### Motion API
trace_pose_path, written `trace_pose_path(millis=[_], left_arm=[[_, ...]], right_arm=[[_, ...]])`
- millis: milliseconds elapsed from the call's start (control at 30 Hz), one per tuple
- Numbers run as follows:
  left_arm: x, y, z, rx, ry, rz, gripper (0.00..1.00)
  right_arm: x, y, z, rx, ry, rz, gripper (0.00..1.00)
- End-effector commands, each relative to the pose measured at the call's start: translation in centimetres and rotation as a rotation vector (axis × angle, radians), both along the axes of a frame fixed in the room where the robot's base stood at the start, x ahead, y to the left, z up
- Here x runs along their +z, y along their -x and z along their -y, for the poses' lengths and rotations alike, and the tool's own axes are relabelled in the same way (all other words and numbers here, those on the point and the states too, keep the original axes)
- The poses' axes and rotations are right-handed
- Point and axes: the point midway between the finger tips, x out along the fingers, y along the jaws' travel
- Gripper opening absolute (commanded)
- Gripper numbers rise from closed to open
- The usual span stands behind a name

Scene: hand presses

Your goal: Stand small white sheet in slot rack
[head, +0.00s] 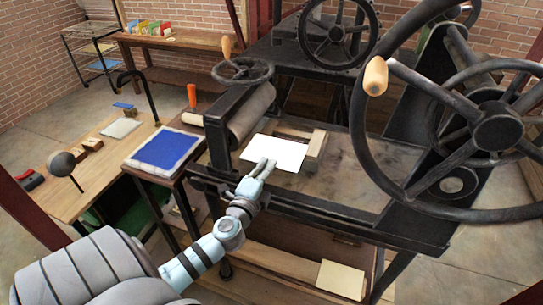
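A small white sheet (283,153) shows flat over the wooden frame (315,150) on the press bed; I cannot tell whether it rests there or is held slightly above. My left gripper (266,163) is at the sheet's near left edge. Both fingertips overlap the sheet in the picture, with a narrow gap between them, and I cannot tell whether they grip it. What looks like the slot rack (148,29), with several coloured pieces standing in it, is on the wooden bench at the back left. My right gripper is not in view.
The press's large spoked wheel (497,123) and handle (375,76) stand at the right. A roller (252,110) is behind the sheet. A blue pad (165,149) lies on a stand to the left. A wooden table (58,196) holds tools. Open floor lies between table and back bench.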

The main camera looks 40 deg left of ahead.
Motion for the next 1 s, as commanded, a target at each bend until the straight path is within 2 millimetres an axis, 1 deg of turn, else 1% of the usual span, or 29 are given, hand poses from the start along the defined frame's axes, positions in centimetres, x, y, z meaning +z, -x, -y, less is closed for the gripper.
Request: trace_pose_path(millis=[100,400,500,600,1000], left_arm=[[-0.2,2.1,0.7,-0.001,0.001,-0.002,0.00],[-0.3,7.1,2.5,0.000,0.002,-0.002,0.00],[-0.2,8.3,2.9,0.000,0.000,-0.001,0.00],[-0.1,8.7,3.0,0.001,0.001,0.000,0.00],[0.0,8.6,3.0,0.000,0.001,0.000,0.00]], right_arm=[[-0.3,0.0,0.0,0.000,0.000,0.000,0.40],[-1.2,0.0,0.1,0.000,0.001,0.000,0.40],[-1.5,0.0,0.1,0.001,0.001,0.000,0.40],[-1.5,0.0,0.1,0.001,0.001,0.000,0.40],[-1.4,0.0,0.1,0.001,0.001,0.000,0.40]])
